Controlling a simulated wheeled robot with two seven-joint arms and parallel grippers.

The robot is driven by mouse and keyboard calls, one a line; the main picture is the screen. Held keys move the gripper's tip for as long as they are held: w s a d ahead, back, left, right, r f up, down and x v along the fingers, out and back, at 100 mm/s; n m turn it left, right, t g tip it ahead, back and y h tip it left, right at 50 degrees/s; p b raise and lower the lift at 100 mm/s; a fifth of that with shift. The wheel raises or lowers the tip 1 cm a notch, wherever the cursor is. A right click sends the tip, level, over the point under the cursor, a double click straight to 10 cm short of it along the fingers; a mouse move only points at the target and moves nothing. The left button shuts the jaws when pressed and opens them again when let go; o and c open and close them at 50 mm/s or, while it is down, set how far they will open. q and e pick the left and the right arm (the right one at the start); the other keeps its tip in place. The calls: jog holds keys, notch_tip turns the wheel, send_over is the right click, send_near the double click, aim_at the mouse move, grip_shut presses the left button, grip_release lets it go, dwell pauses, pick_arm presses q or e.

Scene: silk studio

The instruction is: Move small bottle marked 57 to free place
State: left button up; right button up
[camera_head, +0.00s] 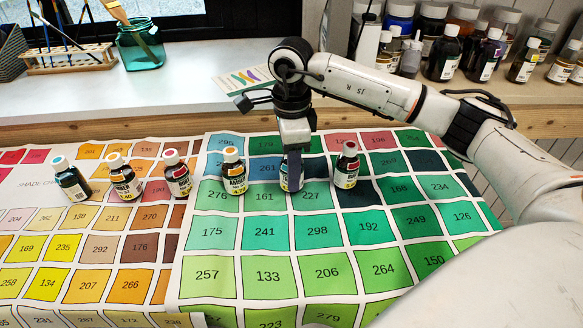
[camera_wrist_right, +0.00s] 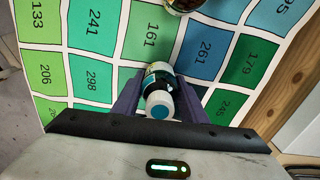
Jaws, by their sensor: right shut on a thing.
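My right gripper (camera_head: 291,172) is over the green swatch sheet in the head view, pointing down. It is shut on a small bottle (camera_head: 285,183) that is mostly hidden behind the fingers. In the right wrist view my right gripper (camera_wrist_right: 160,108) has its two dark fingers on either side of this bottle (camera_wrist_right: 157,82), which has a white and teal cap. Its number cannot be read, so I cannot tell whether it is marked 57. I cannot tell whether its base touches the sheet. My left gripper is not in view.
Small bottles stand to the left, with amber (camera_head: 233,172), red (camera_head: 177,175), orange (camera_head: 121,177) and teal (camera_head: 72,180) caps. A red-capped bottle (camera_head: 347,166) stands to the right. The front of the green sheet (camera_head: 288,272) is clear. Larger bottles (camera_head: 443,58) line the back right shelf.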

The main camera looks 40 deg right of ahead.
jog(key=o, duration=1.1)
jog(key=shift+f, duration=0.1)
jog(key=shift+r, duration=0.35)
notch_tip(320, 180, up, 10)
jog(key=shift+r+p, duration=0.2)
jog(key=shift+p, duration=0.35)
jog(key=shift+r, duration=0.65)
jog(key=shift+r, duration=0.1)
